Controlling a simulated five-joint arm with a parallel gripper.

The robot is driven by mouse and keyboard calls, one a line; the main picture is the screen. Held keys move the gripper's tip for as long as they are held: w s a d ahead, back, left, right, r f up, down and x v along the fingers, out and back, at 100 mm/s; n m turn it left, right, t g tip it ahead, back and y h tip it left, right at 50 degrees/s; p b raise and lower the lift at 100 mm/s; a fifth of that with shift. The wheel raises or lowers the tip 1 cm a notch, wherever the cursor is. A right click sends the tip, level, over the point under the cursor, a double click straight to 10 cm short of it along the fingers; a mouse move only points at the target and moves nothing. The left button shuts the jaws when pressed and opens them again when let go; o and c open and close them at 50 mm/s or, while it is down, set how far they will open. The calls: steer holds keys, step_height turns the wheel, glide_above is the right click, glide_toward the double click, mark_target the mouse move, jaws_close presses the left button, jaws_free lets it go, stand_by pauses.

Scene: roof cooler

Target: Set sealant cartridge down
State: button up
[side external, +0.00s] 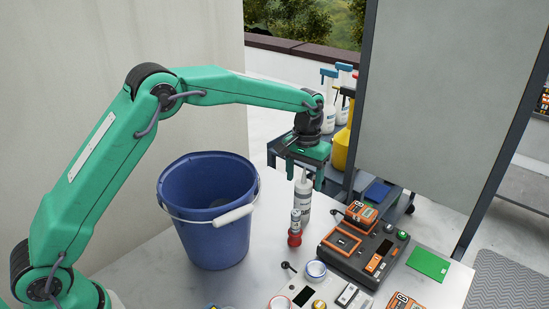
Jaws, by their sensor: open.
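The sealant cartridge (302,200) is a white and grey tube with a pale nozzle. It appears upright on the white table (135,283), right of the blue bucket. My gripper (303,178) is directly above it, pointing down, with its green fingers apart on either side of the nozzle. The fingers do not appear to touch the cartridge. A small red and white item in front hides part of the cartridge's lower end.
A blue bucket (206,215) with a white handle stands close on the left. The red and white item (295,230) is just in front. An orange and black charger (365,248) is at right. Small items and a tape roll (316,270) crowd the front. Spray bottles (329,105) stand behind.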

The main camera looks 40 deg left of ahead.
step_height(320, 180, up, 6)
steer(key=shift+r, duration=0.1)
stand_by(0.4)
stand_by(0.4)
